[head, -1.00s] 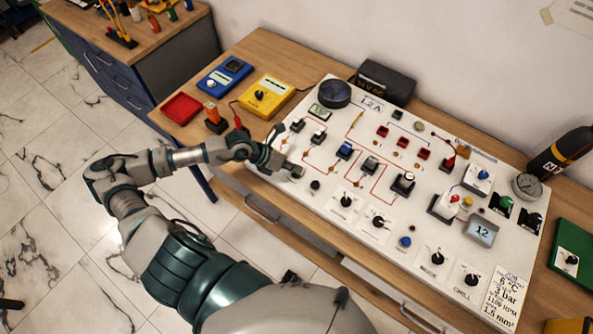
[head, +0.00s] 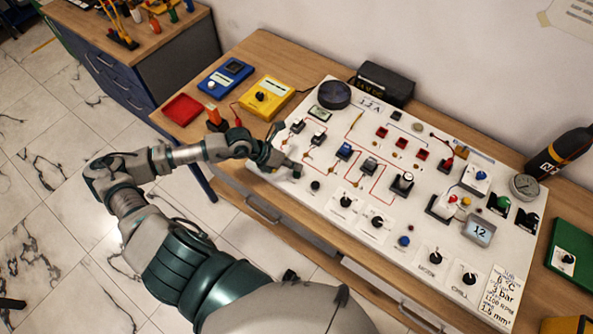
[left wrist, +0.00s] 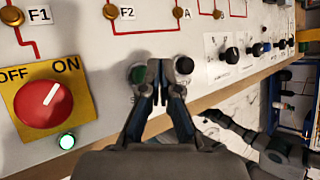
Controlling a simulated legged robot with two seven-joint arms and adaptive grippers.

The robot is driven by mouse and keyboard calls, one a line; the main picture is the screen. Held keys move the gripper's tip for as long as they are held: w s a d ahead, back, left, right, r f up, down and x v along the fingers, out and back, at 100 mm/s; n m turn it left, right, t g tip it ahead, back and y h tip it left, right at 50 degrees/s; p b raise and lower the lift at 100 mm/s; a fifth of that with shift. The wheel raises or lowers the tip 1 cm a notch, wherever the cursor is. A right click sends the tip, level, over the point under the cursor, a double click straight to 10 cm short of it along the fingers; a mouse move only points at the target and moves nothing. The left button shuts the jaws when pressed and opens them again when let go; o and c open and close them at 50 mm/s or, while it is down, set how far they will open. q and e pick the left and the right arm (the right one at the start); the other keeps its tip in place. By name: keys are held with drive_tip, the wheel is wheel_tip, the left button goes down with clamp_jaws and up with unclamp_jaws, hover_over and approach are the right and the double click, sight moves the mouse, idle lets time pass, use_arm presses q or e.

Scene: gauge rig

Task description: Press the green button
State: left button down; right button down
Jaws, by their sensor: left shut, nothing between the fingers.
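A green button (left wrist: 138,72) sits on the white panel (left wrist: 90,60) in the left wrist view, partly hidden behind a fingertip. My left gripper (left wrist: 156,70) is shut and empty, its tips overlapping the button's right side in the picture; I cannot tell whether they touch it. In the head view my left gripper (head: 294,171) is at the panel's front left edge and hides the button. A black button (left wrist: 184,65) is just right of the fingertips. A grey arm in the lower right of the left wrist view ends in a small, dark, unclear gripper (left wrist: 214,118).
A red OFF/ON knob (left wrist: 43,104) on a yellow plate and a lit green lamp (left wrist: 67,141) are left of the gripper. Switches (head: 344,152) and a screen (head: 479,230) stand out from the panel. A red tray (head: 182,109) and yellow meter (head: 266,95) lie behind the arm.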

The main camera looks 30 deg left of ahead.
sight(295, 172)
use_arm(q)
drive_tip(key=shift+r, duration=0.1)
drive_tip(key=shift+r+p, duration=1.75)
drive_tip(key=shift+r, duration=0.7)
drive_tip(key=shift+f, duration=0.1)
